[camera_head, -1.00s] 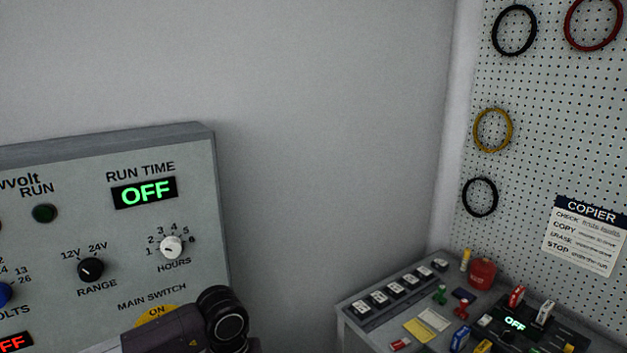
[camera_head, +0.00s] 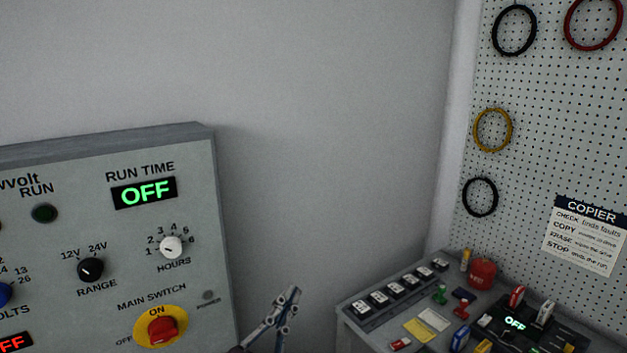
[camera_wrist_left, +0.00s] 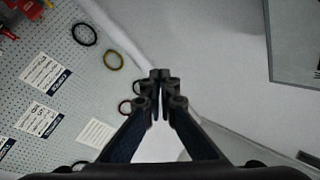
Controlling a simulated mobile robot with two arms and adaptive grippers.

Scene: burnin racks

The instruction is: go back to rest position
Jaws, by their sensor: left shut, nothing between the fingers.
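My left gripper (camera_head: 290,296) shows at the bottom middle of the head view, in front of the wall and just right of the control panel. Its fingers are shut with nothing between them; the left wrist view also shows the closed fingertips (camera_wrist_left: 160,78). The grey control panel (camera_head: 100,230) stands at the left, with a run time display (camera_head: 145,192) reading OFF. The red main switch knob (camera_head: 163,330) sits on a yellow disc, apart from the gripper. My right gripper is not in view.
A bench (camera_head: 347,317) with labelled boxes, a red canister (camera_head: 482,273) and small coloured items stands at the lower right. A pegboard (camera_head: 540,130) with wire coils rises behind it. The space before the bare wall (camera_head: 330,130) is free.

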